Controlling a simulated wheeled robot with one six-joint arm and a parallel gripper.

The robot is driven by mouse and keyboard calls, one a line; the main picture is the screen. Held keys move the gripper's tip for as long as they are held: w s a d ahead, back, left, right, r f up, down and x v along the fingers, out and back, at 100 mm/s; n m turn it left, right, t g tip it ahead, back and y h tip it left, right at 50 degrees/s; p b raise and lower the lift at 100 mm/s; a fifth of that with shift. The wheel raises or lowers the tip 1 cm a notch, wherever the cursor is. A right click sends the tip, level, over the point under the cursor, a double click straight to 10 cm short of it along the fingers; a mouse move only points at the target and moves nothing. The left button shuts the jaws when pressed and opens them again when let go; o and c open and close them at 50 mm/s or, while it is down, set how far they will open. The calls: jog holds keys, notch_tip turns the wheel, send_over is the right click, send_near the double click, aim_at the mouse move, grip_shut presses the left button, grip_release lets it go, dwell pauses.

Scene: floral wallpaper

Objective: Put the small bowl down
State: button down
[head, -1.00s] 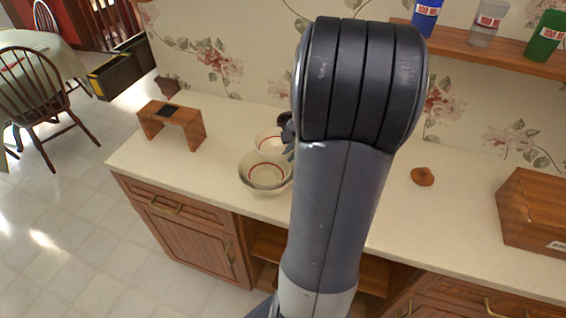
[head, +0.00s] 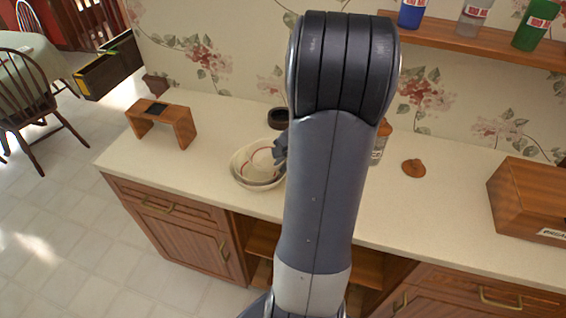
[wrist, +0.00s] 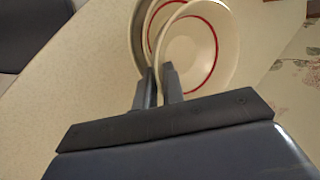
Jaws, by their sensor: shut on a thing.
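The small bowl (head: 262,152), cream with a red ring inside, is at my gripper (head: 280,151), just left of my arm in the head view. It also shows tilted in the wrist view (wrist: 198,50), where my gripper (wrist: 158,72) is shut on its rim. Another cream bowl (head: 241,178) with a red ring is on the counter under and in front of the small bowl. It shows behind the small bowl in the wrist view (wrist: 139,35). The two overlap; I cannot tell if they touch. My arm hides part of the counter.
A small wooden stand (head: 163,120) is left on the counter (head: 215,115). A dark round container (head: 278,118) is behind the bowls. A bottle (head: 380,143), a brown lid-like piece (head: 414,168) and a wooden box (head: 528,200) are right. Cups stand on the wall shelf (head: 470,39).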

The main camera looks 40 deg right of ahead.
jog(key=shift+f, duration=0.3)
jog(key=c, duration=1.5)
grip_release()
jog(key=shift+r+p, duration=0.35)
jog(key=shift+r, duration=0.15)
jog(key=v, duration=1.2)
jog(key=shift+s+r, duration=0.1)
jog(key=shift+r, duration=0.05)
